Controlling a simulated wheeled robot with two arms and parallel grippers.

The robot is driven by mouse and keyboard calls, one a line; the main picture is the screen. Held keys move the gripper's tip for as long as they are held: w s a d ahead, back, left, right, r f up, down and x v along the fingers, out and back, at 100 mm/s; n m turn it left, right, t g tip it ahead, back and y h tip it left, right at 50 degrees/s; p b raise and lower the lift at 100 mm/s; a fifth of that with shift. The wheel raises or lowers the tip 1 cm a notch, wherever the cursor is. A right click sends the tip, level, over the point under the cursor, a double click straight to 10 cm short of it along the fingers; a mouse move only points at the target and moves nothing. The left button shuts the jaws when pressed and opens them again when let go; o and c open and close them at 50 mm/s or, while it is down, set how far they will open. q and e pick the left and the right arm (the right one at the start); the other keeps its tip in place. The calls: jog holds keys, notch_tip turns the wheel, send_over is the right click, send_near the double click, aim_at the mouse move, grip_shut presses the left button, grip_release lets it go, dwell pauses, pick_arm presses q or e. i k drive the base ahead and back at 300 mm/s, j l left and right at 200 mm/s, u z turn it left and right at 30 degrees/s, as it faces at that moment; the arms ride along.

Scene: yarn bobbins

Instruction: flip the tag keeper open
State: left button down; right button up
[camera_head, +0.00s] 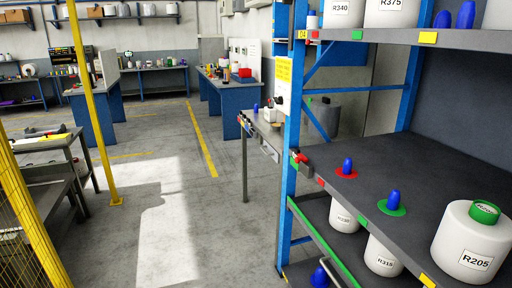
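Neither of my grippers shows in the head view. I cannot pick out the tag keeper with certainty. A small red and black fitting (302,163) sits at the front left corner of the rack's middle shelf, by the blue post; its form is too small to read. Coloured tags run along the shelf edges, among them a yellow tag (427,37) above and a green tag (362,221) below. A white bobbin marked R205 (470,245) with a green top stands on the middle shelf.
The blue-post rack (291,120) fills the right side. Blue cones on red and green discs (391,205) stand on its middle shelf (420,165). A grey table (262,128) stands behind the rack. A yellow post (88,100) is at left. Floor (190,215) between is clear.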

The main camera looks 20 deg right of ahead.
aim_at(301, 158)
jog(key=i+z, duration=0.3)
jog(key=i, duration=0.2)
jog(key=i+j+z, duration=0.1)
jog(key=i+z, duration=0.15)
jog(key=i, duration=0.25)
jog(key=i+j+z, duration=0.3)
jog(key=i, duration=0.15)
jog(key=i+z, duration=0.25)
jog(key=i+l, duration=0.05)
jog(key=i, duration=0.05)
